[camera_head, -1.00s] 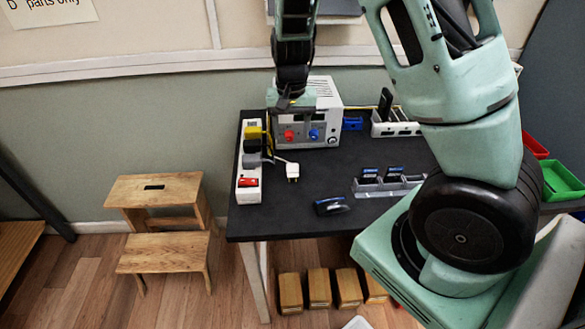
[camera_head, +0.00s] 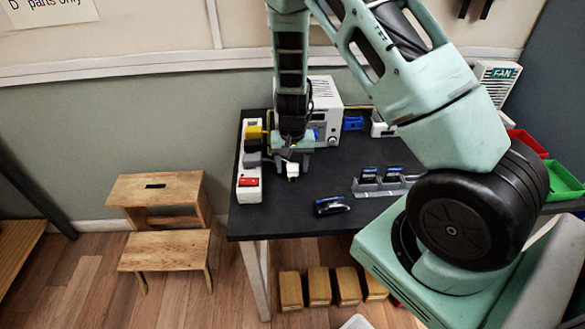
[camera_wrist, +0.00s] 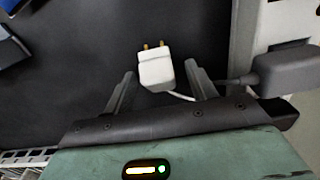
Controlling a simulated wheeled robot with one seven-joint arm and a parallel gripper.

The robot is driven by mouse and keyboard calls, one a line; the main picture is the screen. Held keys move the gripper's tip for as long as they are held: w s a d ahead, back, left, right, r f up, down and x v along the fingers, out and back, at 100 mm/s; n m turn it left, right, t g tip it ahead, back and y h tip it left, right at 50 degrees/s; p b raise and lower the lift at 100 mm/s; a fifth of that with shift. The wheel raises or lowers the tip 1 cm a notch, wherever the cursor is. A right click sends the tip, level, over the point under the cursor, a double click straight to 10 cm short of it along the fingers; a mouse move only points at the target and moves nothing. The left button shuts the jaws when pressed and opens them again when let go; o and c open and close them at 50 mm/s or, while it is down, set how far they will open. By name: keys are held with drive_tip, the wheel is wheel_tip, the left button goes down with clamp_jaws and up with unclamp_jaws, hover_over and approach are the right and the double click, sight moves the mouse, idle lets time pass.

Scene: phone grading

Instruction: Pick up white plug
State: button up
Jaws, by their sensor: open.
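The white plug (camera_head: 293,170) lies on the black table top, just right of the power strip. In the wrist view the white plug (camera_wrist: 156,69) shows two brass pins pointing away from my gripper, with its white cable curving off to the right. My gripper (camera_wrist: 157,80) is open, with one finger on each side of the plug's cable end; I see gaps on both sides. In the head view my gripper (camera_head: 292,160) is just above and behind the plug and hides part of the table there.
The white power strip (camera_head: 248,190) holds yellow, dark and red plugs close to the left. A grey plug (camera_wrist: 285,70) shows near the right finger in the wrist view. A power supply (camera_head: 328,105) stands behind. A blue-black item (camera_head: 331,205) and a grey rack (camera_head: 367,190) lie to the right.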

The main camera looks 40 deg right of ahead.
drive_tip(key=c, duration=1.2)
drive_tip(key=shift+r, duration=0.15)
